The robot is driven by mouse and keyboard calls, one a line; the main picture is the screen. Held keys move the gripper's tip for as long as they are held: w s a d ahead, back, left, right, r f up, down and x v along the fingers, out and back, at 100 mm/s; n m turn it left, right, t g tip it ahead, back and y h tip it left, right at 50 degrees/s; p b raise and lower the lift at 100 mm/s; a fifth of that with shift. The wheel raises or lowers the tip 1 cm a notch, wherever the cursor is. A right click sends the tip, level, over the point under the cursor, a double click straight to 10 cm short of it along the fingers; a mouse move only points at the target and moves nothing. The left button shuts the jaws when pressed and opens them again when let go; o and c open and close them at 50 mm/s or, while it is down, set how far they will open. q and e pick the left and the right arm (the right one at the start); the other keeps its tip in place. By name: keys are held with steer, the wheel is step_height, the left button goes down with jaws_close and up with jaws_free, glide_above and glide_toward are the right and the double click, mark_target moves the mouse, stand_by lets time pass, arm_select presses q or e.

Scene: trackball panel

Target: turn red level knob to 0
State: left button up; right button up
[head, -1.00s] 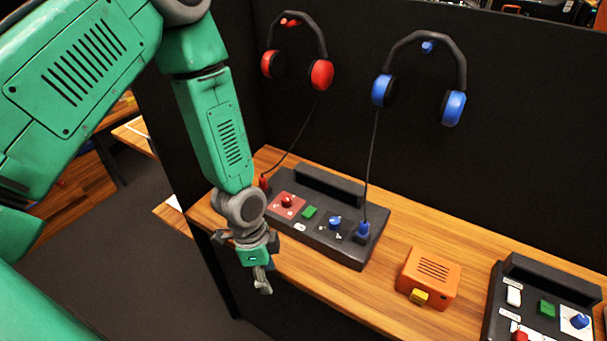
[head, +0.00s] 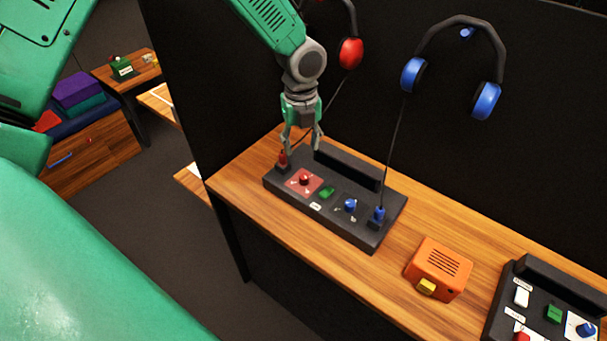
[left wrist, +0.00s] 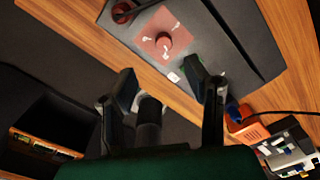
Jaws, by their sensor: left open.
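The red level knob (head: 305,180) sits on a red square plate (head: 297,188) at the left part of the dark control panel (head: 340,228). In the left wrist view the knob (left wrist: 164,41) is at the top middle, with white marks around it; I cannot read them. My left gripper (head: 304,144) is open and empty, pointing down above the panel's back left, apart from the knob. In the left wrist view its fingers (left wrist: 165,88) are spread below the knob in the picture. My right gripper is not in view.
A red plug (head: 282,160) stands at the panel's left corner. A green button (head: 326,192), a blue knob (head: 350,205) and a blue plug (head: 378,215) lie right. Headphones (head: 488,100) hang on the black wall. An orange box (head: 438,268) and a second panel (head: 500,310) stand right.

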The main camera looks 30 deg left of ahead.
mark_target(304, 176)
arm_select(q)
steer(key=f, duration=0.3)
steer(key=d+f, duration=0.1)
steer(key=f, duration=0.6)
steer(key=shift+d, duration=0.3)
steer(key=shift+a+f, duration=0.3)
steer(key=shift+f, duration=0.1)
steer(key=shift+a+f, duration=0.1)
steer(key=shift+a, duration=0.25)
jaws_close()
steer(key=shift+d, duration=0.4)
steer(key=shift+a, duration=0.1)
